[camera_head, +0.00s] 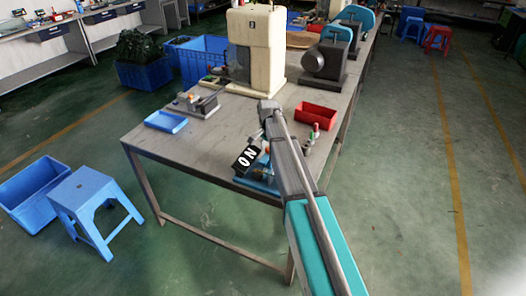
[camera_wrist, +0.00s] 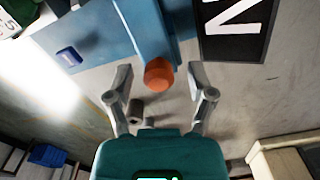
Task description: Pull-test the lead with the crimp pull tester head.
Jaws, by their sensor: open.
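The pull tester (camera_head: 262,181) appears to be the blue device at the front edge of the bench, partly hidden by my arm. A black label reading "ON" (camera_head: 245,158) stands by it; part of the label (camera_wrist: 233,28) also shows in the wrist view. The blue body (camera_wrist: 100,38) fills the top left of the wrist view. An orange-brown round knob (camera_wrist: 158,74) shows in front of it. My gripper (camera_wrist: 163,80) is open, with a finger either side of the knob in the picture. I cannot tell whether they touch it. I cannot make out the lead.
On the grey bench (camera_head: 225,130) are a red bin (camera_head: 316,115), a blue tray (camera_head: 166,122), a small fixture (camera_head: 197,103) and a tall cream machine (camera_head: 256,45). Small green-and-red parts (camera_head: 311,138) stand right of my arm. A blue stool (camera_head: 90,200) and crate (camera_head: 35,190) are at left.

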